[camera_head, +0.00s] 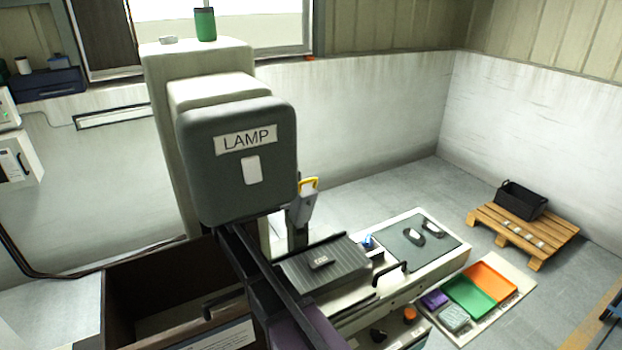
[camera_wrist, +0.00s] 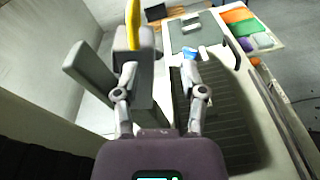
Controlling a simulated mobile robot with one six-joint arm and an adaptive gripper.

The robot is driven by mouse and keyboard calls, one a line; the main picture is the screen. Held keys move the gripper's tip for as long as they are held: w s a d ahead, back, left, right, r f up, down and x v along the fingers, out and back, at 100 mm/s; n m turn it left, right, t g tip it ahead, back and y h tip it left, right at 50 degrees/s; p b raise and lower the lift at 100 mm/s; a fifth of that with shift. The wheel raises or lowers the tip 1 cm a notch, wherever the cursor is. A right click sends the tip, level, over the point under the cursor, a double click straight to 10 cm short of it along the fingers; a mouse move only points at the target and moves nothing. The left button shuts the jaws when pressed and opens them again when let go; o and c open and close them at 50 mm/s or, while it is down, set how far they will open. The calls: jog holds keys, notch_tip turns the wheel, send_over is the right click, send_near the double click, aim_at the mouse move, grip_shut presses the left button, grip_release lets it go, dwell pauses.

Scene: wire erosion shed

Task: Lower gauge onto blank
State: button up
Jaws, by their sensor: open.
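A grey upright part with a yellow handle (camera_head: 308,184), which looks like the gauge, stands beside the machine's ribbed bed. My fingers are not clearly seen in the head view.
The large grey box marked LAMP (camera_head: 238,165) blocks much of the head view. A grey mat (camera_head: 415,242) with small items lies beyond the bed. Green (camera_head: 470,297) and orange (camera_head: 491,279) trays lie on the right. A black crate (camera_head: 522,200) stands on a pallet (camera_head: 555,244).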

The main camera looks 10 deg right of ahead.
aim_at(311, 180)
jog(key=shift+n+t+h, duration=0.4)
jog(key=shift+n+h, duration=0.3)
jog(key=shift+n, duration=0.1)
jog(key=a+r, duration=0.1)
jog(key=w+a+r, duration=0.1)
jog(key=a, duration=0.1)
jog(key=shift+w+r, duration=0.15)
jog(key=shift+r, duration=0.05)
jog(key=x, duration=1.3)
jog(key=shift+w+d, duration=0.15)
jog(key=shift+d, duration=0.2)
grip_shut()
